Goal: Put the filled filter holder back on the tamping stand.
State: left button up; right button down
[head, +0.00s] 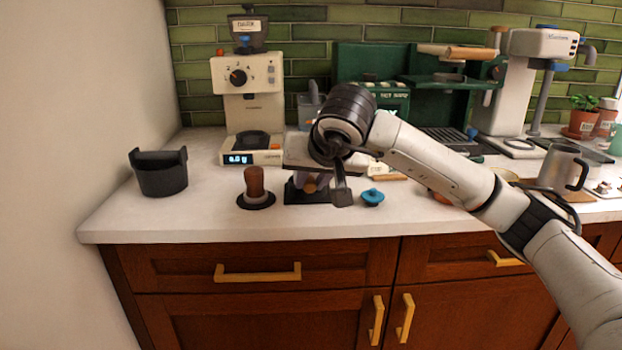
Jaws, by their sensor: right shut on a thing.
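The black tamping stand (305,196) sits on the white worktop near its front edge. My right gripper (326,185) is directly above and in front of it, pointing down, and is shut on the filter holder. Only the holder's brown handle end (311,184) shows, low between the fingers and right over the stand. Its basket and the coffee in it are hidden behind my wrist and fingers. I cannot tell whether the holder touches the stand. My left gripper is not in view.
A wooden-handled tamper (254,183) stands left of the stand and a blue-topped tool (372,196) right of it. The grinder (247,82) is behind left, a black bin (160,173) far left. A green espresso machine (450,85) and steel jug (562,168) are right.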

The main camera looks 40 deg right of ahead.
jog(key=shift+f, duration=0.25)
dwell(0.5)
jog(key=c, duration=1.5)
grip_release()
jog(key=shift+f, duration=0.1)
jog(key=v, duration=1)
jog(key=shift+s+r+p, duration=0.1)
jog(key=shift+r+p, duration=0.1)
jog(key=shift+p, duration=0.1)
jog(key=shift+a, duration=0.1)
